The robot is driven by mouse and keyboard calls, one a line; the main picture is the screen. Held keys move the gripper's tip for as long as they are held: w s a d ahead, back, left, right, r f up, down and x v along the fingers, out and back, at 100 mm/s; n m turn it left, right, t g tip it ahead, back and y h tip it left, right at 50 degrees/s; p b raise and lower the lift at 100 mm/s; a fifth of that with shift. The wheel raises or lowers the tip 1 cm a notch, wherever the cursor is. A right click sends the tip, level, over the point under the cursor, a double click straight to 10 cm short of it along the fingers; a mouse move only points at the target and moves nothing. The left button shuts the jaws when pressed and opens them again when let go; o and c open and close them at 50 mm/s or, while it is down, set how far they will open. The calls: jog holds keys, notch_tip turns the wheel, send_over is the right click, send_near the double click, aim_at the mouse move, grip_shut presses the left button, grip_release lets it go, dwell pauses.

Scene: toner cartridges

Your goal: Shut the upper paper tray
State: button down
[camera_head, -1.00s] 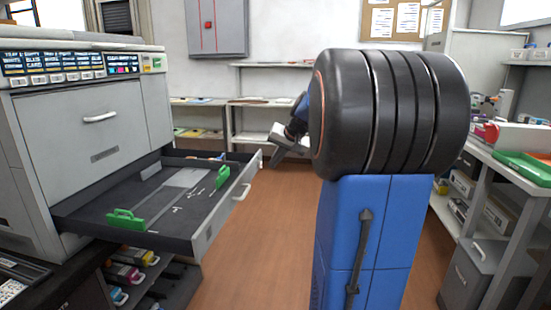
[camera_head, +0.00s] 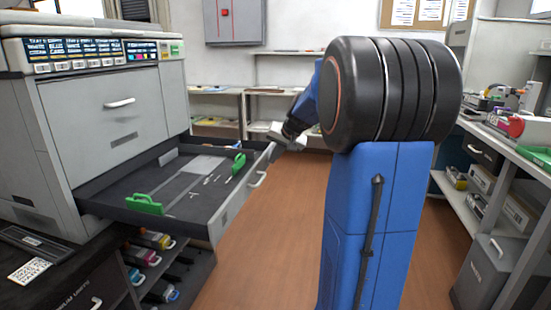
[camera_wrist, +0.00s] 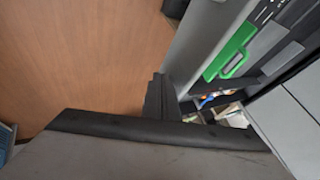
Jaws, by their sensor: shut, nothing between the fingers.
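The upper paper tray (camera_head: 232,207) is pulled out of the grey printer (camera_head: 110,120), with its dark inside, green guides and front handle (camera_head: 258,180) in view. My gripper (camera_head: 276,140) is just beyond the far front corner of the tray in the head view, partly hidden by my arm. In the wrist view, my shut, empty gripper (camera_wrist: 160,92) is beside the outer face of the tray's front panel (camera_wrist: 203,42). A green guide (camera_wrist: 232,52) shows inside the tray. I cannot tell whether the fingers touch the panel.
Toner cartridges (camera_head: 150,240) sit in a rack below the tray. A workbench with boxes and a green tray (camera_head: 538,155) stands at the right. Shelves (camera_head: 215,108) line the back wall. The brown floor (camera_head: 285,215) in front of the tray is clear.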

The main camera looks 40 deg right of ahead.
aim_at(175, 149)
jog(key=shift+w+a, duration=0.1)
jog(key=w+a, duration=0.8)
jog(key=w, duration=0.3)
jog(key=w+a, duration=0.9)
jog(key=w, duration=0.2)
jog(key=w+a, duration=0.9)
jog(key=w, duration=0.2)
jog(key=shift+w+a, duration=0.15)
jog(key=shift+w, duration=0.25)
jog(key=shift+w+a+r, duration=0.1)
jog(key=shift+w+a, duration=0.2)
jog(key=shift+r, duration=0.1)
